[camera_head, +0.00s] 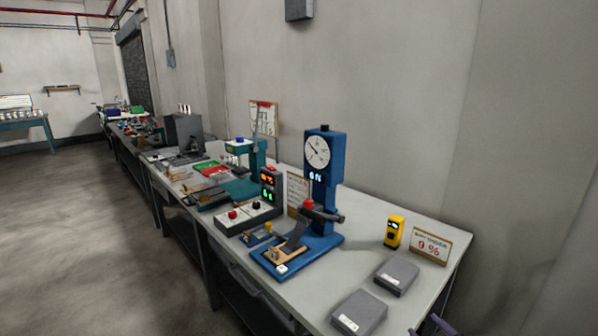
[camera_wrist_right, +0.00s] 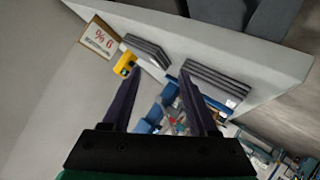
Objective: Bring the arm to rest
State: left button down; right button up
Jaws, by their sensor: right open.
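My right gripper (camera_head: 434,325) shows only in part at the bottom edge of the head view, near the table's right end. In the right wrist view my right gripper (camera_wrist_right: 158,75) has its two dark fingers spread apart with nothing between them. Beyond the fingers lie the grey table and two grey stacks, a smaller one (camera_wrist_right: 148,52) and a larger one (camera_wrist_right: 215,82). My left gripper is in neither view.
The long grey table (camera_head: 425,215) runs along the wall. It bears a blue dial press (camera_head: 323,185), a yellow device (camera_head: 394,231), a percent sign card (camera_head: 431,247) and two grey blocks (camera_head: 397,276) (camera_head: 359,313). Open floor (camera_head: 90,230) lies to the left.

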jog(key=s+a+f+m+g+y, duration=0.1)
jog(key=s+a+f+m+g, duration=0.1)
jog(key=s+f+g, duration=0.45)
jog(key=s+a+f+m+g, duration=0.25)
jog(key=s+f, duration=0.45)
jog(key=s, duration=0.5)
notch_tip(320, 180, down, 22)
jog(key=s+n+g, duration=0.1)
jog(key=s, duration=0.2)
jog(key=s+d+f+g, duration=0.1)
jog(key=s+d+f, duration=0.2)
jog(key=s+f, duration=1)
jog(key=s, duration=0.2)
jog(key=shift+s+p, duration=0.3)
jog(key=shift+s, duration=0.1)
